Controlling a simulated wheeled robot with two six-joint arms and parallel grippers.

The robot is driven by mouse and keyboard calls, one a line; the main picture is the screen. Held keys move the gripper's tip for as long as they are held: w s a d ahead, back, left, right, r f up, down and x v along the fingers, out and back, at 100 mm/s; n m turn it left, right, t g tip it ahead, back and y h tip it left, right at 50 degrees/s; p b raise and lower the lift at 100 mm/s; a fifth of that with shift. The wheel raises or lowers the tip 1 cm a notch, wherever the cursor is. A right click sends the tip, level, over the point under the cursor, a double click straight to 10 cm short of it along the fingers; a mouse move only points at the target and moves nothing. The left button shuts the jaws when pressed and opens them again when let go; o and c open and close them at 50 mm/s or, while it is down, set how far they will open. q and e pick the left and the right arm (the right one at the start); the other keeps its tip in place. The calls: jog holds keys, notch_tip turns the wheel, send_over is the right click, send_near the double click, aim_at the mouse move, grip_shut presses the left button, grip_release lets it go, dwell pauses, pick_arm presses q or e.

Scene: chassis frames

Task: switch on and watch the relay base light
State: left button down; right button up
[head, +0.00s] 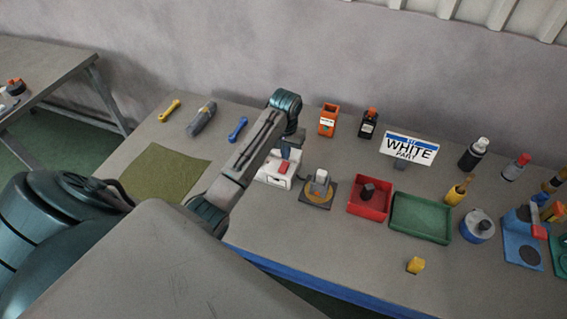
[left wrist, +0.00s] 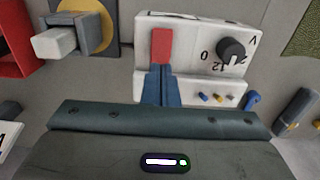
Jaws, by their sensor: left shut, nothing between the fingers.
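The white supply box (head: 274,181) stands on the bench below my left arm; in the left wrist view (left wrist: 190,50) it shows a red rocker switch (left wrist: 161,46), a black knob (left wrist: 231,50) and the marks 0, 12 and V. My left gripper (left wrist: 161,72) is shut and empty, its blue fingertips at the near end of the red switch; I cannot tell if they press it. In the head view it partly hides the box. Beside the box is a dark plate with a yellow disc and grey block (head: 319,188). I see no lit lamp on either. My right gripper is out of view.
Right of the plate are a red tray (head: 353,207) holding a dark block and an empty green tray (head: 420,219). An olive cloth (head: 165,174) lies left.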

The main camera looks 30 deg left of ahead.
aim_at(285, 163)
pick_arm(q)
jog(key=shift+r, duration=2.1)
